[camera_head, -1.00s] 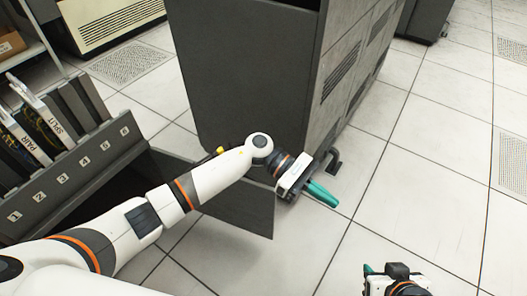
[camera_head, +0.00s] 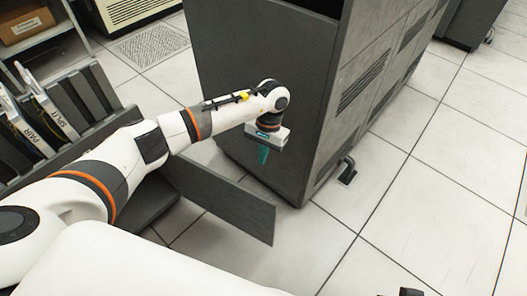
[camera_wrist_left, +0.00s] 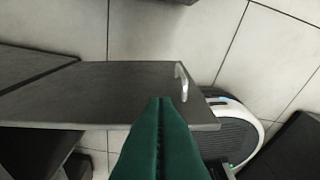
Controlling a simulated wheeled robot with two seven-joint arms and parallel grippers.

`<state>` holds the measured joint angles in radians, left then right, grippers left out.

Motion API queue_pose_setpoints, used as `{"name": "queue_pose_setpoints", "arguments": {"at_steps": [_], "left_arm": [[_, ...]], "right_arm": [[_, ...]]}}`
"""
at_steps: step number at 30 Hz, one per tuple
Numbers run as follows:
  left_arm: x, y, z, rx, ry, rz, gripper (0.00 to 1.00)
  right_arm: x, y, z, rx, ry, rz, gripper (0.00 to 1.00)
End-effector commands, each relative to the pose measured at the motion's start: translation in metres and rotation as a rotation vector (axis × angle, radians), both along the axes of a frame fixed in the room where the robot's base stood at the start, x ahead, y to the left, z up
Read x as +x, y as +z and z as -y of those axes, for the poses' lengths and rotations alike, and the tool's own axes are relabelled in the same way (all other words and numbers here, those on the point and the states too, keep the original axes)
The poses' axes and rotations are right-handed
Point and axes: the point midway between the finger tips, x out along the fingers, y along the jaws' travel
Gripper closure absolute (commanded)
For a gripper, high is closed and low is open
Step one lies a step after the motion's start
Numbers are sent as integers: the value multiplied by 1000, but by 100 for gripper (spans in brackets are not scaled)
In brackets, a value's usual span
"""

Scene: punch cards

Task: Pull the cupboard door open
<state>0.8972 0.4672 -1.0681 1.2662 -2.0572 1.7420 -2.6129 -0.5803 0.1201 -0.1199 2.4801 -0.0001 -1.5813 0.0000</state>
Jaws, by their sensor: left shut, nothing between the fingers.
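My left gripper (camera_head: 263,158) has teal fingers, shut and empty, pointing down above and beyond the door's free end in the head view. In the left wrist view its fingertips (camera_wrist_left: 160,100) overlap the door just left of the handle; I cannot tell whether they touch. My left arm hides part of the cupboard.
A tall dark grey cabinet (camera_head: 255,75) stands right behind my left gripper, with a small dark foot (camera_head: 347,171) at its base. The rack (camera_head: 85,105) with labelled items is at left. Tiled floor (camera_head: 400,200) is clear at right.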

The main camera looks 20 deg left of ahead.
Motion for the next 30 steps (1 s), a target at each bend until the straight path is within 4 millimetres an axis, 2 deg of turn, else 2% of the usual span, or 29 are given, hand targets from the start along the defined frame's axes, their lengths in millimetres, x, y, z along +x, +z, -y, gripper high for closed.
{"name": "queue_pose_setpoints", "arguments": {"at_steps": [1, 8, 10, 16, 30], "left_arm": [[-4, -14, 0, 0, 0, -4, 100], [-16, -62, -1, -2, 2, -4, 100], [-27, -56, -3, -3, -1, -1, 100], [-49, -57, -6, -3, 0, -2, 100], [-55, -57, -7, -2, 1, 0, 100]], "right_arm": [[0, -3, 0, 0, 0, 0, 64], [0, -9, 0, 0, 0, 0, 64], [0, -3, 0, 0, 0, 0, 64], [0, 1, 0, 0, 0, 0, 64], [0, 1, 0, 0, 1, 1, 64]]}}
